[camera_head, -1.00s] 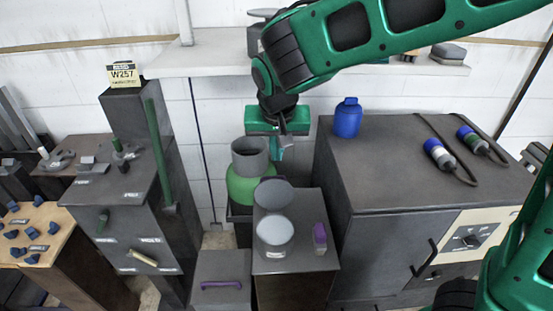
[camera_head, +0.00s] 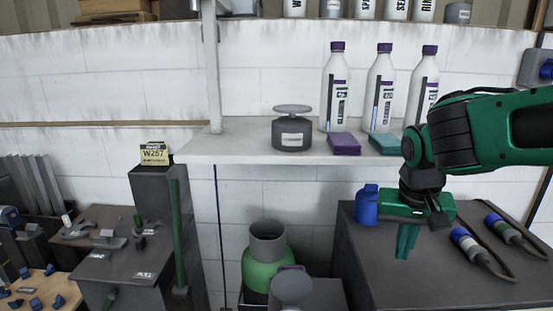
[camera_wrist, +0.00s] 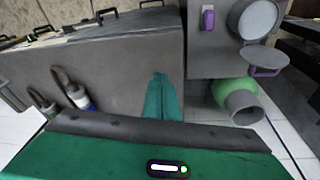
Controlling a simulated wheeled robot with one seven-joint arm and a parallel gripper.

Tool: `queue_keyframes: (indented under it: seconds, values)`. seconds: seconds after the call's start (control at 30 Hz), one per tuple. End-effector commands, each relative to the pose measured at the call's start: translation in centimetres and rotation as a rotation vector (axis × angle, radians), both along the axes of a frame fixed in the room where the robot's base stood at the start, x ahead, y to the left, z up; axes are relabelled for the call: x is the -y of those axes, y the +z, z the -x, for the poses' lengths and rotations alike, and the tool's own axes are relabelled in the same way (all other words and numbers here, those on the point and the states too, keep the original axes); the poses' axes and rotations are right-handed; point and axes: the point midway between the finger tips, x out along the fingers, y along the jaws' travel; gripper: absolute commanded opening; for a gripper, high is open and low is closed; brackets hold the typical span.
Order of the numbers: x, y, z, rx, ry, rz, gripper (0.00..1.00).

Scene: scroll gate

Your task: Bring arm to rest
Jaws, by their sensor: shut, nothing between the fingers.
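My gripper (camera_head: 407,240) is at the right in the head view, in front of the grey cabinet top beside the blue bottle. Its teal fingers point down, are together, and hold nothing. In the wrist view my gripper's fingers (camera_wrist: 160,98) show closed in front of the cabinet's side. My green arm (camera_head: 495,130) reaches in from the right edge and is bent at the wrist joint.
A white shelf (camera_head: 245,140) holds a grey pot (camera_head: 292,132) and white bottles (camera_head: 336,90).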

Motion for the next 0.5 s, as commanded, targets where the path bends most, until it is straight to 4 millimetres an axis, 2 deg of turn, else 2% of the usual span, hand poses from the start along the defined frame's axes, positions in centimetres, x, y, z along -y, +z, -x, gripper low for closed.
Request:
queue_keyframes:
  seconds: [0.03,0.2,0.4,0.5]
  values:
    - [2.3,-0.3,1.3,-0.017,-0.035,-0.005,0.00]
    - [7.9,-1.3,6.2,-0.077,-0.113,-0.032,0.00]
    - [12.1,-2.8,12.7,-0.137,-0.199,-0.084,0.00]
    - [13.0,-3.5,15.4,-0.157,-0.229,-0.112,0.00]
